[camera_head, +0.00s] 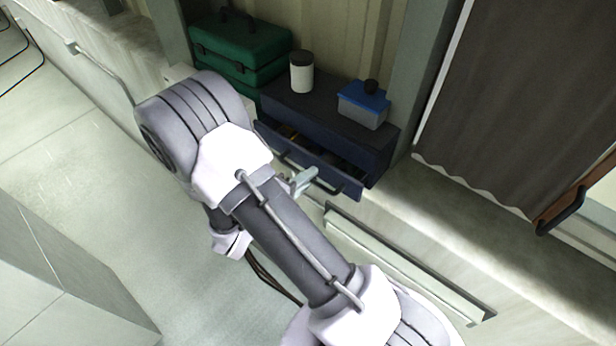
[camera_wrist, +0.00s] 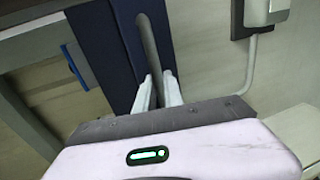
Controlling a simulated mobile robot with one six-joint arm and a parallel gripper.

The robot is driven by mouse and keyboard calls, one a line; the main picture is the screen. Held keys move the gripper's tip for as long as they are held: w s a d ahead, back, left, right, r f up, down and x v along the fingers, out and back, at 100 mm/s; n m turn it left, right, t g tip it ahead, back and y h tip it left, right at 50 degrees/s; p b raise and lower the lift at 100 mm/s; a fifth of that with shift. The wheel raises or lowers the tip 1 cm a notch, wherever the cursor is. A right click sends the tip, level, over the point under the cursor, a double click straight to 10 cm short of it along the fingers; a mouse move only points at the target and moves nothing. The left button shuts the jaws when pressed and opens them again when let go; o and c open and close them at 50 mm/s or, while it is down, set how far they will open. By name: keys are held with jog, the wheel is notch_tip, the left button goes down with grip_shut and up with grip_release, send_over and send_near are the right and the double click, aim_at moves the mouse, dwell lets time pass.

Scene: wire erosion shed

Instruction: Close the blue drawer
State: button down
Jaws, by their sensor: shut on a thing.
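The blue drawer (camera_head: 355,190) belongs to a dark blue cabinet (camera_head: 382,150) on a ledge against the wall. It is pulled part way out, and small items show dimly inside. A dark bar handle (camera_head: 325,182) runs along its front. My gripper (camera_head: 306,178) is at this handle, partly hidden behind my arm. In the wrist view the dark blue drawer front (camera_wrist: 122,35) stands close ahead. My gripper's fingers (camera_wrist: 158,88) are shut on the handle (camera_wrist: 148,45) there.
On the cabinet stand a white jar (camera_head: 302,75) with a dark lid and a clear box (camera_head: 362,108) with a blue lid. A green toolbox (camera_head: 240,45) is on the left. A dark curtain (camera_head: 530,90) hangs on the right. Floor (camera_head: 110,170) at left looks clear.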

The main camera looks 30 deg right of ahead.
aim_at(319, 168)
dwell(0.9)
jog(key=shift+d+f+b, duration=0.15)
jog(key=shift+d+b, duration=0.1)
jog(key=shift+b, duration=0.05)
jog(key=b+x, duration=0.2)
jog(key=x, duration=0.1)
jog(key=shift+w+d+r, duration=0.15)
jog(key=shift+d+r, duration=0.15)
jog(key=shift+d, duration=0.05)
jog(key=shift+a+r, duration=0.1)
jog(key=shift+r, duration=0.05)
jog(key=c, duration=1.5)
grip_release()
jog(key=shift+o, duration=0.2)
